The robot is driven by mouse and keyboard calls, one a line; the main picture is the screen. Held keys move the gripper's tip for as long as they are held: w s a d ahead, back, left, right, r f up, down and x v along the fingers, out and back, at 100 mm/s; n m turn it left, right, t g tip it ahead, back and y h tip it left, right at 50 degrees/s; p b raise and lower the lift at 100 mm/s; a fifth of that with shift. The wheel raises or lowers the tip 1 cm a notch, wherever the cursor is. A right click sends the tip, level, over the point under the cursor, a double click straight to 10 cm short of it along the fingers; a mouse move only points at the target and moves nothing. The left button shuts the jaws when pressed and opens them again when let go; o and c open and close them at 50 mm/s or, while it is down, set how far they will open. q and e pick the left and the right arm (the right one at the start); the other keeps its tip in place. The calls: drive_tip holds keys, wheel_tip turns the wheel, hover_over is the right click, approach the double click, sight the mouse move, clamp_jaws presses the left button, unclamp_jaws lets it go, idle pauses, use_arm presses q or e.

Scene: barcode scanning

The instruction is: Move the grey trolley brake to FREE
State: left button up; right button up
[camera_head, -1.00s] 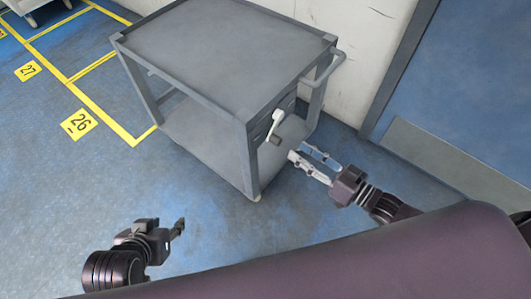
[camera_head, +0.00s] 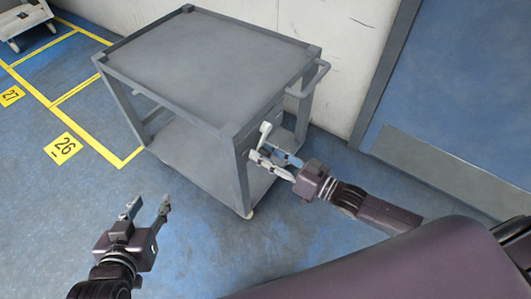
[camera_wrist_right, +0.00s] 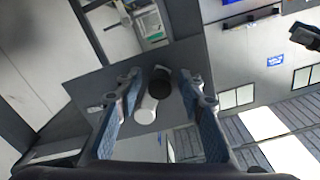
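The grey trolley (camera_head: 210,62) stands in the middle of the head view, with a flat top and a lower shelf. Its brake lever (camera_head: 265,130) is white and sits on the trolley's near right end; in the right wrist view the white lever (camera_wrist_right: 147,108) with a dark round end (camera_wrist_right: 159,82) lies between my fingers. My right gripper (camera_head: 271,153) is open at the lever, its fingers (camera_wrist_right: 160,95) on either side of it with gaps visible. My left gripper (camera_head: 149,206) is open and empty, low over the floor left of the trolley.
A push handle (camera_head: 318,78) sticks out from the trolley's right end. A white wall and a blue door (camera_head: 440,75) stand behind. A white cart (camera_head: 22,22) is at the far left. Blue floor with yellow lines and number 26 (camera_head: 64,148) is free at left.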

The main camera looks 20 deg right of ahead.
clamp_jaws()
idle(0.3)
use_arm(q)
drive_tip(key=shift+f, duration=0.1)
use_arm(e)
drive_tip(key=shift+f, duration=0.1)
drive_tip(key=shift+w+d+f+n, duration=0.1)
drive_tip(key=shift+w+d+n, duration=0.05)
drive_tip(key=shift+n, duration=0.45)
drive_tip(key=shift+w+d+f+n, duration=0.25)
drive_tip(key=shift+n, duration=0.55)
use_arm(q)
drive_tip(key=s+a+f+g+y+p, duration=0.1)
drive_tip(key=s+a+f+g, duration=0.1)
drive_tip(key=s+f+g, duration=0.2)
drive_tip(key=s+f, duration=0.1)
drive_tip(key=s, duration=0.1)
drive_tip(key=shift+s+a+f, duration=0.2)
drive_tip(key=shift+s+a, duration=0.05)
drive_tip(key=shift+s, duration=0.15)
use_arm(e)
drive_tip(key=w+d+n, duration=0.4)
drive_tip(key=d+n, duration=0.2)
drive_tip(key=n, duration=0.7)
drive_tip(key=shift+w+r, duration=0.15)
